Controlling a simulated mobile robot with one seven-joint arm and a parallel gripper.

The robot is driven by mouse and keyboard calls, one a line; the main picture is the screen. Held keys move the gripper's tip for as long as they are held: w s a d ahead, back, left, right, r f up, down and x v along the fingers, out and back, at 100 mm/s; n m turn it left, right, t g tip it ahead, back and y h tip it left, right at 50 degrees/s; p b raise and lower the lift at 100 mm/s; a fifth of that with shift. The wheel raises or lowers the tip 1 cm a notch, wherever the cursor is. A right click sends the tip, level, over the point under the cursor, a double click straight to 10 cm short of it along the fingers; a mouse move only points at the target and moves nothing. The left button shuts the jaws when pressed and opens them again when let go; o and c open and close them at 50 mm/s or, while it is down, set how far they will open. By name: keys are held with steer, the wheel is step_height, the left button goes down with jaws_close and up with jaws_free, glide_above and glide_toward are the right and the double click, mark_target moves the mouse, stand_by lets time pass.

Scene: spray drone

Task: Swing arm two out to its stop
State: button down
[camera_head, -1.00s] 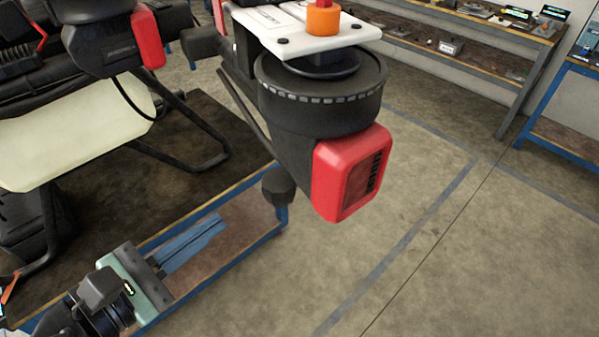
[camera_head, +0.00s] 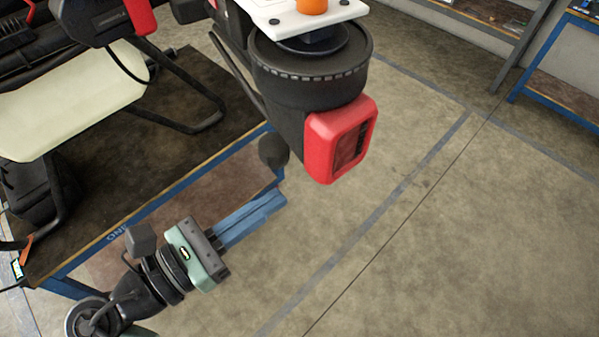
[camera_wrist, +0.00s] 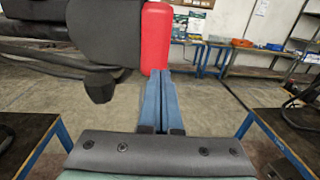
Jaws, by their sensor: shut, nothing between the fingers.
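A drone arm ends in a black round motor (camera_head: 310,75) with a red cover (camera_head: 340,140) in the head view, hanging out past the table corner. A black rounded knob (camera_head: 273,150) hangs below it. I cannot tell whether this is arm two. My gripper (camera_head: 280,197) is shut and empty, its blue fingers together, below and in front of the knob and apart from it. In the wrist view the fingers (camera_wrist: 160,75) point ahead. The knob (camera_wrist: 99,86) is left of their tips, and the red cover (camera_wrist: 156,38) stands behind and above the tips.
The drone's pale tank (camera_head: 70,100) and black legs stand on a dark-topped table (camera_head: 200,75) with a blue frame, at left. Open concrete floor (camera_head: 450,230) lies to the right. Benches (camera_head: 560,95) stand along the far wall.

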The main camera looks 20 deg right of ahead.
mark_target(317, 170)
steer(key=p+x, duration=0.1)
steer(key=x, duration=0.5)
steer(key=shift+d, duration=0.1)
